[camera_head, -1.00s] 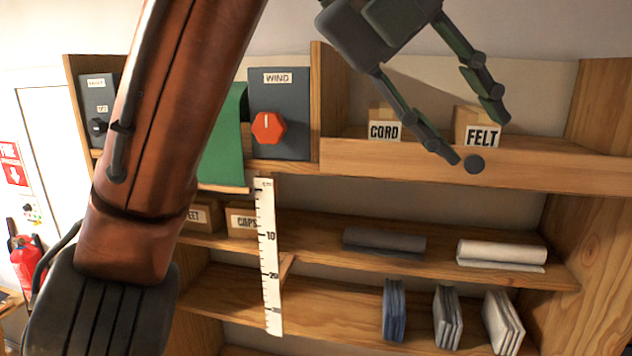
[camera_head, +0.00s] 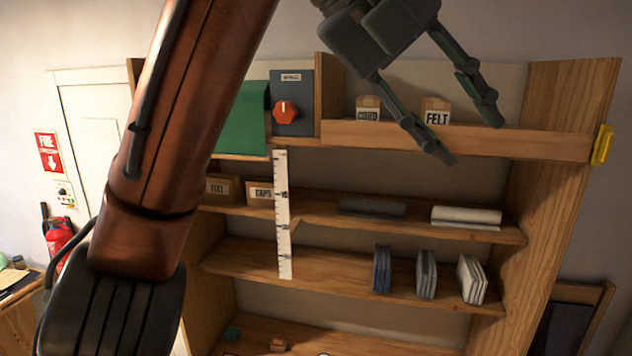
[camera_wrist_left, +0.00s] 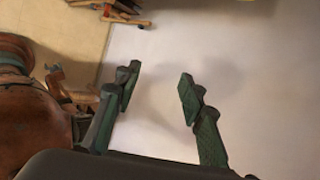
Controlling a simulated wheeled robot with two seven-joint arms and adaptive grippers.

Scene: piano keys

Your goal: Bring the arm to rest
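My left gripper (camera_head: 469,137) hangs from the top of the head view, its two dark green fingers spread apart with nothing between them. It shows in front of the upper shelf, overlapping its front board. In the left wrist view the open fingers (camera_wrist_left: 158,78) stand before a bare pale surface, with no object between them. My brown arm link crosses the left of the head view. My right gripper is not in view.
A wooden shelf unit (camera_head: 566,150) holds a dark panel with a red knob (camera_head: 285,111), a green cloth (camera_head: 240,118), labelled boxes, a white ruler (camera_head: 283,215) and rolls. A fire extinguisher (camera_head: 60,236) stands at left. Tools (camera_wrist_left: 112,10) show in the left wrist view.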

